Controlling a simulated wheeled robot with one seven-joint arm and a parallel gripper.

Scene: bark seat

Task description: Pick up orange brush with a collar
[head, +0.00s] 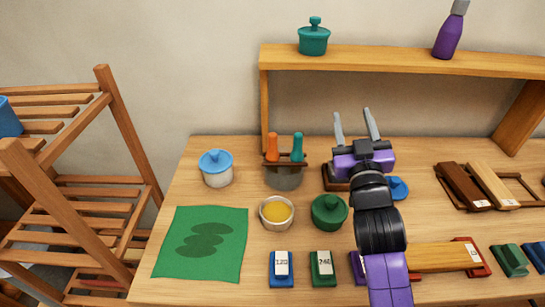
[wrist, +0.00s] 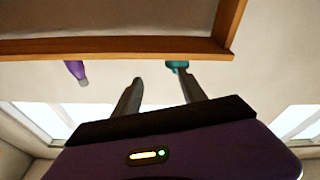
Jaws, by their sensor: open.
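The orange brush (head: 272,147) stands upright in the head view, with its handle up in a grey pot with a brown wooden top (head: 284,177). Its lower part is hidden in the pot, and I cannot make out a collar. A teal-handled brush (head: 298,147) stands just right of it in the same holder. My gripper (head: 353,116) is open and empty, right of the brushes and pointing up toward the shelf. In the wrist view, its two fingers (wrist: 161,78) are apart with nothing between them.
A shelf (head: 400,62) stands behind, bearing a teal pot (head: 314,41) and a purple bottle (head: 449,36). A green cloth (head: 175,262) lies left.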

